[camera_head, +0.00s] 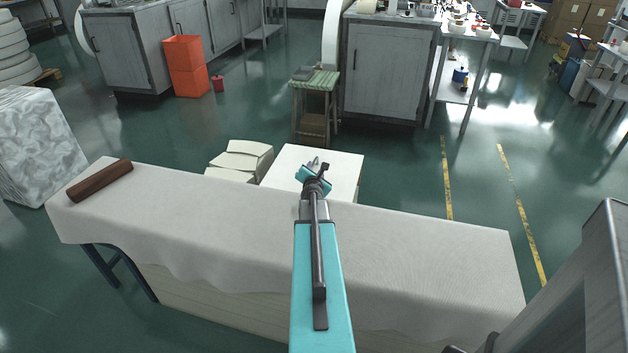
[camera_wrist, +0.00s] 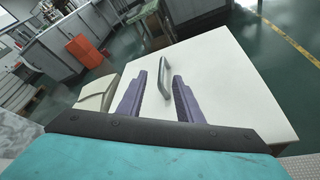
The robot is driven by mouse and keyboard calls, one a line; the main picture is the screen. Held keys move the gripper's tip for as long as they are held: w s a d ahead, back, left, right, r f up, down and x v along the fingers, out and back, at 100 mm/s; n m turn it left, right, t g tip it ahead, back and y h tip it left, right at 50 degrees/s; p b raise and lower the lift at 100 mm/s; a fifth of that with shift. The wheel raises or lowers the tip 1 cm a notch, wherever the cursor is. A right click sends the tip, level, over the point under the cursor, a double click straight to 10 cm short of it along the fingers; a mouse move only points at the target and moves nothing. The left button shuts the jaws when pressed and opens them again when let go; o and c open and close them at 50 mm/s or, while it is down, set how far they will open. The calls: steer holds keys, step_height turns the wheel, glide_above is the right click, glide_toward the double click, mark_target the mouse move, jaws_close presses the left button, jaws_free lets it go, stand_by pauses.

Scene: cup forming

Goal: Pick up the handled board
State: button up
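The handled board is a white flat slab (camera_head: 345,170) just beyond the far edge of the cloth-covered table. My arm partly covers it in the head view. In the wrist view the board (camera_wrist: 225,75) fills the centre and right, with a grey bar handle (camera_wrist: 165,82) on its face. My gripper (camera_head: 317,163) is over the board in the head view. In the wrist view its two purple fingers (camera_wrist: 159,76) are spread apart, with the handle showing in the gap between them. I see no contact with the handle; the exact distance cannot be told.
The table (camera_head: 430,245) has a pale cloth and a brown roll (camera_head: 100,181) at its left end. A stack of cream slabs (camera_head: 240,160) stands left of the board. A stool (camera_head: 316,95) and grey cabinets (camera_head: 388,70) stand behind. Green floor is open to the right.

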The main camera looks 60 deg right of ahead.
mark_target(315, 163)
steer(key=shift+f+b, duration=0.6)
steer(key=shift+f, duration=0.4)
steer(key=shift+x, duration=4.3)
steer(key=shift+w, duration=0.1)
steer(key=shift+x, duration=2.55)
steer(key=shift+w, duration=0.1)
steer(key=shift+c, duration=0.5)
jaws_close()
